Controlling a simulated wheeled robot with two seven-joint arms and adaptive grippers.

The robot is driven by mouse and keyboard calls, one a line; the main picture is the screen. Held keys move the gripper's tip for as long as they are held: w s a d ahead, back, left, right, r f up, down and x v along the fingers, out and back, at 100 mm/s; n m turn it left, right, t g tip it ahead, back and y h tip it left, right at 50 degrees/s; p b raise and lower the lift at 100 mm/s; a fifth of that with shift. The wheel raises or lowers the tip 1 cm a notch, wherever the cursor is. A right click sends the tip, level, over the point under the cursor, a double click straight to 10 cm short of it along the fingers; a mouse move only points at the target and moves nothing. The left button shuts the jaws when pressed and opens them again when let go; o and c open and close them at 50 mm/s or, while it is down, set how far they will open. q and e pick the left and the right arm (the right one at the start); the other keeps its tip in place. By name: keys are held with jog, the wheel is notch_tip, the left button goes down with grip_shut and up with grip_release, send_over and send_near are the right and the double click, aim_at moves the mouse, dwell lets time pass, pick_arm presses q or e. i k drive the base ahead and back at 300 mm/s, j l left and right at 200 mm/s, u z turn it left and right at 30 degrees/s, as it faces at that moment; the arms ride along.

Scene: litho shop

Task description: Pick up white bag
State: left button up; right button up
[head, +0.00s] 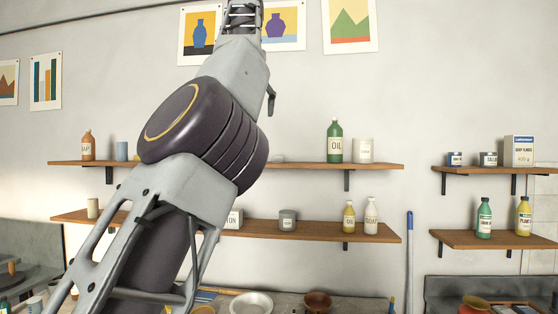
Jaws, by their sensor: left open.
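My left arm rises from the lower left across the middle of the head view. Its left gripper (241,14) is at the top edge, partly cut off, in front of the wall prints, with nothing seen in it. I see no clear white bag. A white packet with a blue top (519,151) stands upright on the upper right shelf, well apart from the gripper. I cannot tell whether it is a bag or a box. My right gripper is not in view.
The upper left shelf (300,164) and lower left shelf (320,233) hold bottles and jars, partly hidden by my arm. A green oil bottle (335,142) stands on the upper one. A white bowl (251,303) sits on the counter below.

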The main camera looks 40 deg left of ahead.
aim_at(277, 159)
jog(key=i+j, duration=1.05)
jog(key=i, duration=0.25)
